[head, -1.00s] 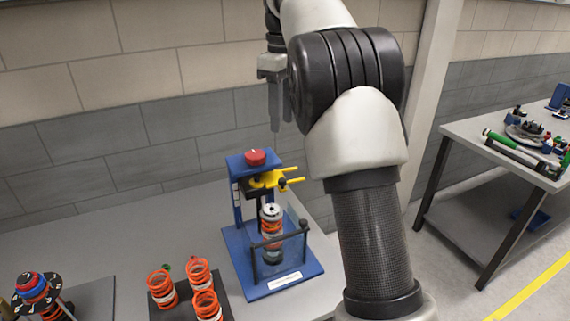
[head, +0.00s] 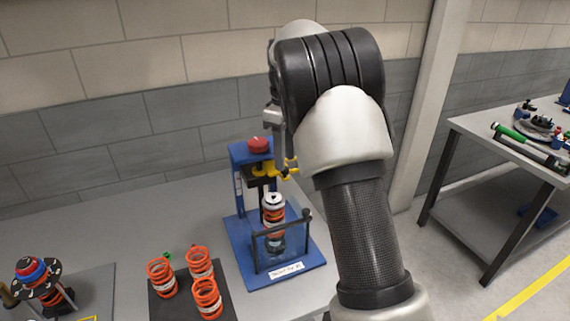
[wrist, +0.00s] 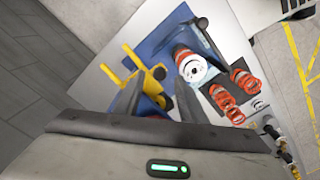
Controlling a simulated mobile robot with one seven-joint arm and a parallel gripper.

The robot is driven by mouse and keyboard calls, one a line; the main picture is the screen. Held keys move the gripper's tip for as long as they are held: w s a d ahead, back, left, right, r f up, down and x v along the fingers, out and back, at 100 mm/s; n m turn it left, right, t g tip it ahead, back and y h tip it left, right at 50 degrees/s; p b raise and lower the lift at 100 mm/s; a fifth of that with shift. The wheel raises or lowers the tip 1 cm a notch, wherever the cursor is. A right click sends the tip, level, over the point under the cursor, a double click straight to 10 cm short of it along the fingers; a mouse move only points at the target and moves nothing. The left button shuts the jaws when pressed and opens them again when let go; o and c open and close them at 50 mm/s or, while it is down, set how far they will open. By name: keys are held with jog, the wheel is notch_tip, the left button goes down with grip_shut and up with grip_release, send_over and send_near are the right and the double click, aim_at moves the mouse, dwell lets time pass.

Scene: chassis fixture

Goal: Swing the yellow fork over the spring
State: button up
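The blue fixture (head: 238,235) stands on the grey table. Its yellow fork (head: 262,168) sits high, off to the side of the spring rather than around it. The orange spring (head: 274,228) stands upright on its strut below, behind a guard bar. In the wrist view, the fork's two yellow prongs (wrist: 136,58) point to the upper left, and the spring (wrist: 188,63) is to their right. My gripper (head: 287,163) points down at the fork. In the wrist view, my gripper (wrist: 156,92) appears open, its dark fingers either side of the fork's black knob (wrist: 159,73). Contact is unclear.
A red knob (head: 259,145) tops the fixture. Several loose orange springs (head: 200,262) stand on a dark mat at front. A spring assembly with a blue-and-red top (head: 32,270) is at far left. Another table (head: 490,150) with tools stands right.

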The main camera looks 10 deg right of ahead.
jog(key=shift+f, duration=1.35)
grip_shut()
